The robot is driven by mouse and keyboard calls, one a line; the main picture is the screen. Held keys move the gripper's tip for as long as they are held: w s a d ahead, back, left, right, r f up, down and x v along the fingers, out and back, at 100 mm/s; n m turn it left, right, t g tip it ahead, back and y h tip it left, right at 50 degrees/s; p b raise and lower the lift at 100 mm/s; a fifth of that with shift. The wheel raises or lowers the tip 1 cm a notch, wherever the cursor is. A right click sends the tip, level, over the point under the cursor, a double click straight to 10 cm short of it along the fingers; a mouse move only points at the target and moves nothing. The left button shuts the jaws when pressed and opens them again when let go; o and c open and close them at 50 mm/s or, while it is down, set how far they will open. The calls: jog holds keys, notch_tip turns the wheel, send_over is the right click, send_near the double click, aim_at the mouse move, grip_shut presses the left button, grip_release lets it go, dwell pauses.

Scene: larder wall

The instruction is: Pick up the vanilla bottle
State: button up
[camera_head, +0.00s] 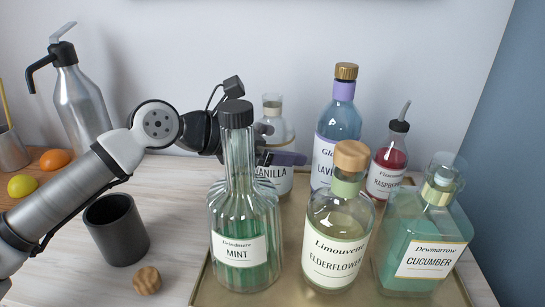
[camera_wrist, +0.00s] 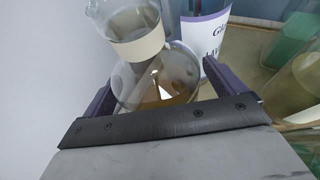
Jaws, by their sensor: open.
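The vanilla bottle (camera_head: 275,181) is clear glass with a pale neck band and a white label. It stands at the back of the tray, partly hidden behind the mint bottle and my gripper in the head view. In the wrist view the vanilla bottle (camera_wrist: 140,46) shows from above, its body between the two purple fingers. My gripper (camera_head: 283,158) is open, with its fingers around the bottle's upper body. In the wrist view my gripper (camera_wrist: 160,80) has a finger on each side of it; contact cannot be told.
Close by on the tray (camera_head: 198,288) stand mint (camera_head: 240,255), lavender (camera_head: 338,122), elderflower (camera_head: 335,240), raspberry (camera_head: 388,165) and cucumber (camera_head: 425,240) bottles. A wall rises behind.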

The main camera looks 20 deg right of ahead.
jog(key=c, duration=1.6)
jog(key=shift+r, duration=0.1)
jog(key=shift+c, duration=0.2)
jog(key=shift+r, duration=0.1)
